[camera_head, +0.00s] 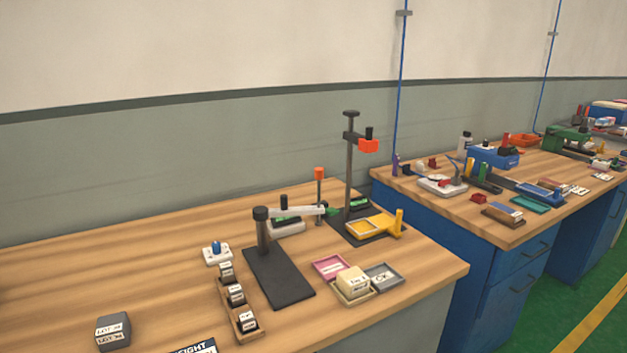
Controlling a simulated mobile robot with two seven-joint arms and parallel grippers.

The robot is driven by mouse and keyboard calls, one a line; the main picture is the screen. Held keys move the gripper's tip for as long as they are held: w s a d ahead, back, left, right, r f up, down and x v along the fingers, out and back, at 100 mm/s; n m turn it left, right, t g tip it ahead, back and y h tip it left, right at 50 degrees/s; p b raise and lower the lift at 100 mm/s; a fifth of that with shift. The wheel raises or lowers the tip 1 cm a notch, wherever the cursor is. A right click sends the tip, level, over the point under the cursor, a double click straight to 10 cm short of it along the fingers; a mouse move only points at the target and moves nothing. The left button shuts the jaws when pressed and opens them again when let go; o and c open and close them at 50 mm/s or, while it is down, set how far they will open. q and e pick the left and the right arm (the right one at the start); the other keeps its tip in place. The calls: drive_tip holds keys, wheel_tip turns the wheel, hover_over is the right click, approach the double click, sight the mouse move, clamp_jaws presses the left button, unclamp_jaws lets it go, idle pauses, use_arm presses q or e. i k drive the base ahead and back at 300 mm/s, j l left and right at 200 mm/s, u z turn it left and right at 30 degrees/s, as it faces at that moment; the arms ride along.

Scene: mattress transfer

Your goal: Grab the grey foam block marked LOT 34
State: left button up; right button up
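A dark grey block (113,332) sits on the wooden bench at the lower left. White labels with small lettering show on its top and front; the top one seems to read LOT with a number I cannot read surely. A cream block (353,282) with a label stands in a shallow tray at the front right of the bench. Neither of my grippers shows in the head view, and nothing is seen touching the grey block.
A wooden rack (249,335) with several small labelled blocks stands right of the grey block. A black stand (278,278), a tall post fixture (350,180) and a pink tray (331,267) lie further right. The bench's left part (80,270) is clear.

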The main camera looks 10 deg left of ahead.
sight(112, 331)
drive_tip(key=u, duration=1.45)
